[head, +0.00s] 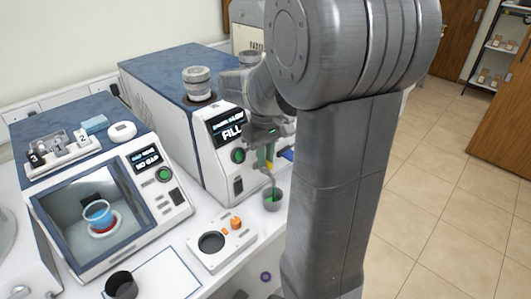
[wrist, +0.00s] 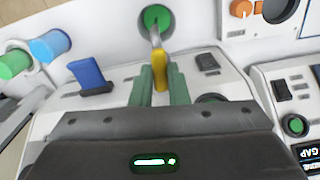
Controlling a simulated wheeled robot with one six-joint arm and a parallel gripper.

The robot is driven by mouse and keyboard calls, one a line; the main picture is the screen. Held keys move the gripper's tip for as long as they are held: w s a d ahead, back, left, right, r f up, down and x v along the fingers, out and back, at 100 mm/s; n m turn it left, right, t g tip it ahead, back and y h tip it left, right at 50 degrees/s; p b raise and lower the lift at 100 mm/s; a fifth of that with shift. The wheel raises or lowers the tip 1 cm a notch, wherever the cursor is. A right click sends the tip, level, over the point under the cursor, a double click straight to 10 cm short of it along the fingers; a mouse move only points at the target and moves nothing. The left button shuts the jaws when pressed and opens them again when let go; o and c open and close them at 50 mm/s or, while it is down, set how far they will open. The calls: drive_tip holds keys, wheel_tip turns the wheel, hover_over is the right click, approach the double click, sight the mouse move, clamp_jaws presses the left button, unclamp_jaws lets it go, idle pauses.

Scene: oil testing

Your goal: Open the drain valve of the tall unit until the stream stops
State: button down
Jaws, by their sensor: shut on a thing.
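The tall unit (head: 150,85) is a white box with a blue top and a lit display reading "FILL". My gripper (head: 265,158) is at its front, low down, partly hidden by my arm. In the wrist view, the green fingers of my gripper (wrist: 161,88) are closed on the yellow valve handle (wrist: 161,70). A thin pale spout or stream (wrist: 155,38) runs from near the handle toward a grey cup with green inside (wrist: 156,17). I cannot tell whether liquid is flowing. The cup also shows in the head view (head: 272,201), below the spout.
A blue lever (wrist: 88,75) is beside the fingers. Blue (wrist: 50,45) and green (wrist: 15,63) cylinders lie farther left. A lower unit with a glass window (head: 85,225) stands left. A small white device with an orange knob (head: 222,244) sits on the bench nearby.

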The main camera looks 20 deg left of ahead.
drive_tip(key=shift+n, duration=0.7)
drive_tip(key=c, duration=1.4)
unclamp_jaws()
wheel_tip(320, 180, up, 14)
drive_tip(key=shift+f, duration=0.15)
wheel_tip(320, 180, down, 14)
drive_tip(key=shift+r, duration=0.1)
